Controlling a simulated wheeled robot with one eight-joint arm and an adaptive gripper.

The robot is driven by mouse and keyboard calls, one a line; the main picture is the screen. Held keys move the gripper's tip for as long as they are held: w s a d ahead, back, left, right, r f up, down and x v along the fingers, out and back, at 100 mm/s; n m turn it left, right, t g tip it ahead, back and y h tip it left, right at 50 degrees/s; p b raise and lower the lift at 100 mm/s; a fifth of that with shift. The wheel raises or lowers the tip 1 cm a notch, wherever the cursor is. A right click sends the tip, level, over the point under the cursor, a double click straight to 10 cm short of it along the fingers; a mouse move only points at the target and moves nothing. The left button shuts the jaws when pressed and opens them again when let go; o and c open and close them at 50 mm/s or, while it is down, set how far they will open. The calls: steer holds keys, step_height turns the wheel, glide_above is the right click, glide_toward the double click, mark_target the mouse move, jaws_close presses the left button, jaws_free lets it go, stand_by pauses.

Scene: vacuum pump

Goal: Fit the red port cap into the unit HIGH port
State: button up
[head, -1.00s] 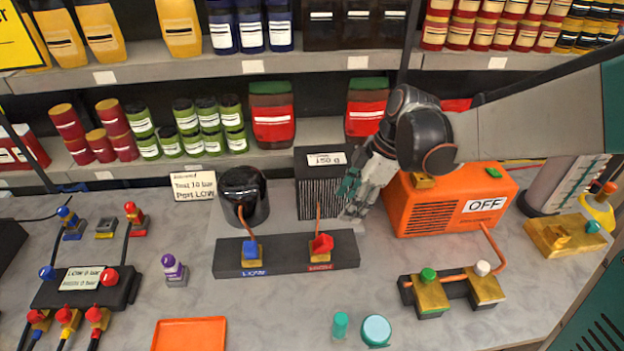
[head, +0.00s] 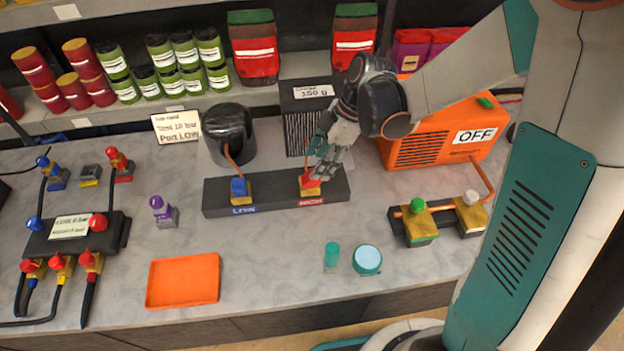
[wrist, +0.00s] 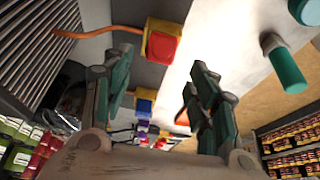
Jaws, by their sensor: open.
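The dark two-port bar (head: 270,203) lies at mid-table, with a blue LOW mark at left and a red mark at right. A red cap (head: 309,182) is on the brass block at the right port, partly hidden by my gripper (head: 321,163). In the wrist view the red cap (wrist: 163,48) shows square, on its yellow block, beyond the spread fingers. My gripper (wrist: 160,85) is open and empty, close above the cap in the head view. I cannot tell whether a finger touches it or how deeply the cap sits.
A blue cap (head: 239,187) sits on the LOW port. A black canister (head: 229,135) and a ribbed block (head: 301,133) stand behind the bar. The orange pump (head: 440,140) is right. An orange tray (head: 183,281) lies in front; bare table surrounds it.

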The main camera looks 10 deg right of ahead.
mark_target(309, 185)
steer(key=b+x, duration=0.1)
steer(key=x, duration=0.3)
steer(key=shift+w, duration=0.1)
steer(key=shift+c, duration=0.3)
steer(key=c, duration=1.2)
steer(key=shift+r, duration=0.15)
